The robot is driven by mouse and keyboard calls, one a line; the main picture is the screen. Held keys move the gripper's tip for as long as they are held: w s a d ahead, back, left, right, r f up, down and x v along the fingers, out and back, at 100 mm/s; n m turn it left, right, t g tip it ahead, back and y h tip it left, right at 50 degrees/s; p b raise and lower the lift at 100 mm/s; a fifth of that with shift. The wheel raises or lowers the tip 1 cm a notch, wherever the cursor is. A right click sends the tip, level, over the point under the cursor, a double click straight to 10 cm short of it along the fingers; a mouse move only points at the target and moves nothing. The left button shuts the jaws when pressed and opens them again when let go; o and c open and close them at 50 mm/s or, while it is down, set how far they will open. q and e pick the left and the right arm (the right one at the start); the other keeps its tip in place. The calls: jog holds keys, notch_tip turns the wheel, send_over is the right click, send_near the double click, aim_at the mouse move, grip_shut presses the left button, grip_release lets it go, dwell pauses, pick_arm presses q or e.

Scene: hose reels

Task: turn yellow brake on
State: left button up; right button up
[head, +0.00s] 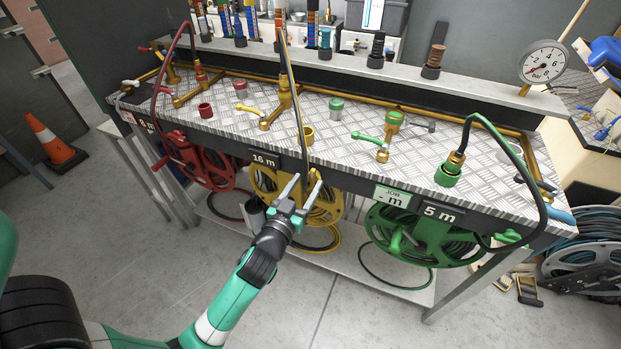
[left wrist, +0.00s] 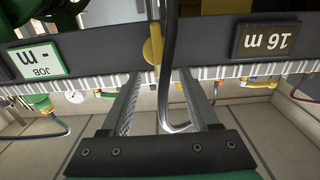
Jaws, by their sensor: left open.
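The yellow hose reel (head: 266,186) hangs under the bench front below the "16 m" sign (head: 265,160). My left gripper (head: 302,186) is open and empty in front of the reel and hides part of it. In the upside-down left wrist view, a small yellow lever-like part (left wrist: 153,48), perhaps the brake, shows at the bench edge beyond and between the open fingers (left wrist: 158,84). A dark hose (left wrist: 170,60) hangs down beside it and passes between the fingers in that view. I cannot tell whether the fingers touch anything. My right gripper is not in view.
The red reel (head: 200,160) is on the left, the green reel (head: 415,235) on the right. Yellow (head: 264,117) and green (head: 371,143) tap handles stand on the metal bench top (head: 300,140). A lower shelf (head: 370,265) lies beneath. The floor in front is clear.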

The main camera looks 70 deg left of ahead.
aim_at(312, 176)
pick_arm(q)
jog(key=shift+x, duration=1.5)
grip_shut()
jog(key=shift+f, duration=0.15)
